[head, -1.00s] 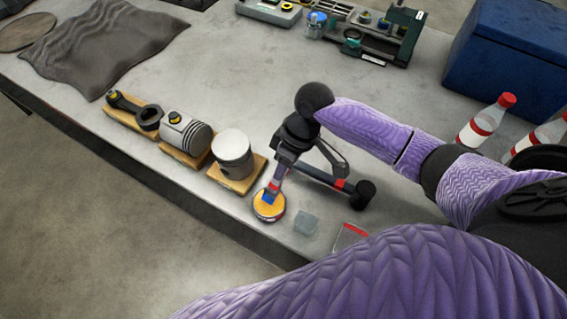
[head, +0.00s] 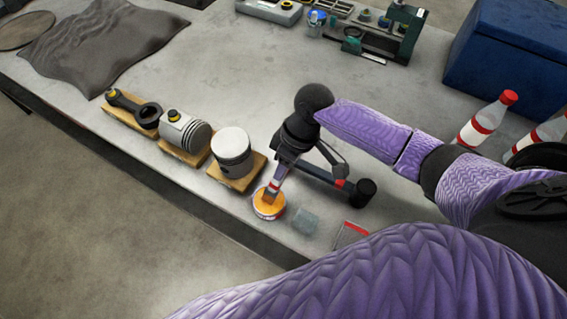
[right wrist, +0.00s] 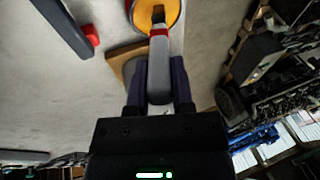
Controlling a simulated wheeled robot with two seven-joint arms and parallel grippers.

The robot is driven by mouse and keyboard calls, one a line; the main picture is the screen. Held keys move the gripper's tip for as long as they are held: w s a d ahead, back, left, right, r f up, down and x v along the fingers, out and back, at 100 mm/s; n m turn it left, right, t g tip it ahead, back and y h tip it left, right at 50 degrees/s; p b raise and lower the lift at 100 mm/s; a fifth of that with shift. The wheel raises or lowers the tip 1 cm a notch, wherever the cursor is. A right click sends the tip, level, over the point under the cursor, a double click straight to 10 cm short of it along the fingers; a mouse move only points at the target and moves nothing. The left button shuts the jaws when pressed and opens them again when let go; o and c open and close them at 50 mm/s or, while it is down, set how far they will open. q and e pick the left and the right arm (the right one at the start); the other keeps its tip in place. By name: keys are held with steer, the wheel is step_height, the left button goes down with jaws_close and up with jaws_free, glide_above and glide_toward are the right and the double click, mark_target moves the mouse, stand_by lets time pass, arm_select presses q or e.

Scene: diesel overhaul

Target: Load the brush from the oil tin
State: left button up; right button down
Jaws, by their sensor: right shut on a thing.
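The oil tin (head: 281,211) is a shallow round tin of orange oil near the bench's front edge. It also shows at the top of the right wrist view (right wrist: 176,22). My right gripper (head: 281,170) is shut on the brush (right wrist: 159,72), gripping its grey handle below a red band. The brush tilts down and its dark bristle end (right wrist: 158,14) is over or in the oil; the exact depth is unclear. My left gripper is not in view.
Pistons (head: 233,152) and a connecting rod (head: 135,107) stand on wooden blocks left of the tin. Bottles (head: 484,122) stand farther right.

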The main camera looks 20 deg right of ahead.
steer(key=shift+s+f, duration=0.1)
stand_by(1.1)
steer(key=shift+p, duration=0.3)
step_height(320, 180, up, 7)
steer(key=p, duration=0.8)
steer(key=shift+r, duration=0.2)
steer(key=shift+f, duration=0.1)
